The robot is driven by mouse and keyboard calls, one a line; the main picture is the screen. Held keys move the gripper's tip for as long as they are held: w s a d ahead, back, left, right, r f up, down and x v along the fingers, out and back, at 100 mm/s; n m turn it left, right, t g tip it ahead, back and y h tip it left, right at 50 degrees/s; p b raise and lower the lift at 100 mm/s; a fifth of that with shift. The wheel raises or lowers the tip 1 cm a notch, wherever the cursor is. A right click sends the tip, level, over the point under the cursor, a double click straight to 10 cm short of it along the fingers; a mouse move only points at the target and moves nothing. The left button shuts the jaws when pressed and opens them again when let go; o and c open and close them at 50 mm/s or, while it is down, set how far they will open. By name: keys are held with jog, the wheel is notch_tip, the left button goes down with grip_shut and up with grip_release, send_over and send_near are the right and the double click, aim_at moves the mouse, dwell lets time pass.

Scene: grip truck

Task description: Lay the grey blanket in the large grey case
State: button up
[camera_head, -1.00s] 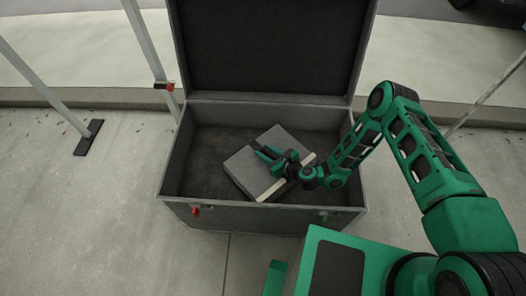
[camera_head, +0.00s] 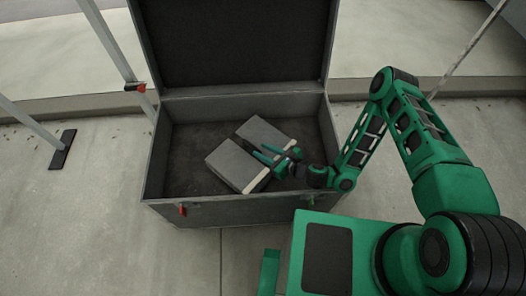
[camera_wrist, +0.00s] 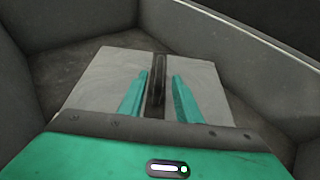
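The grey blanket (camera_head: 236,165) is a folded block with a dark strap across its middle and a pale front edge. It lies turned at an angle inside the large grey case (camera_head: 183,211), whose lid is open. It also fills the middle of the wrist view (camera_wrist: 100,80). My gripper (camera_head: 260,151) is inside the case, over the front right part of the blanket. Its two green fingers are apart, one on each side of the strap, with clear gaps to it in the wrist view (camera_wrist: 160,75). I cannot tell whether the fingers touch the blanket.
The case's raised lid (camera_head: 235,42) stands behind the blanket, and its walls surround my gripper. Bare case floor shows left of the blanket. A metal pole (camera_head: 115,45) stands at the left, with a black foot (camera_head: 62,149) near it. A kerb runs behind the case.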

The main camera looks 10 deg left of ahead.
jog(key=shift+s+d+r, duration=0.25)
jog(key=shift+d, duration=0.15)
